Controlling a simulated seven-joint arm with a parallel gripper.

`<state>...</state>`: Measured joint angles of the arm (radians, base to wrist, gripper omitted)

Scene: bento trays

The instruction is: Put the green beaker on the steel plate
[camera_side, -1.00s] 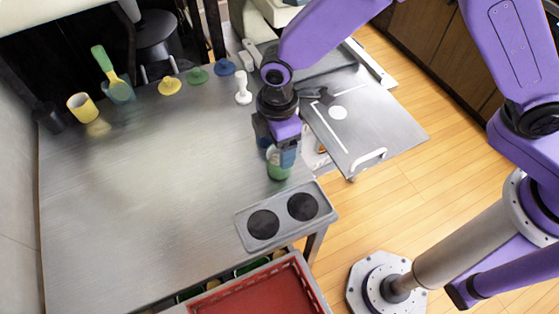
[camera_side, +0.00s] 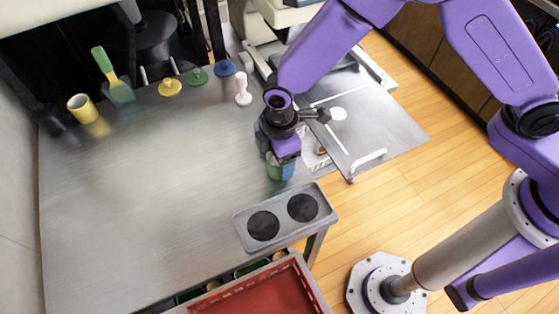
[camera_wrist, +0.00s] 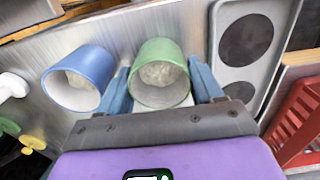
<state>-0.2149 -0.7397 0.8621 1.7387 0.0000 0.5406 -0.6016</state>
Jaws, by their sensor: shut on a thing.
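My gripper (camera_side: 280,163) is down at the right side of the metal table, and its two blue fingers (camera_wrist: 162,88) are shut on the green beaker (camera_wrist: 160,72). The beaker (camera_side: 275,169) shows only partly below my wrist in the side view. Whether its base touches the table is unclear. A blue beaker (camera_wrist: 78,78) stands just left of it in the wrist view, apart from the fingers; my wrist mostly hides it in the side view. A flat steel plate (camera_side: 385,125) with white marks and a white handle lies right of my gripper.
A grey panel with two black discs (camera_side: 242,222) sits at the table's front right corner, close to my gripper. A red crate (camera_side: 262,295) is below the front edge. A white peg (camera_side: 243,88) and yellow cup (camera_side: 82,106) stand toward the back. The table's middle is clear.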

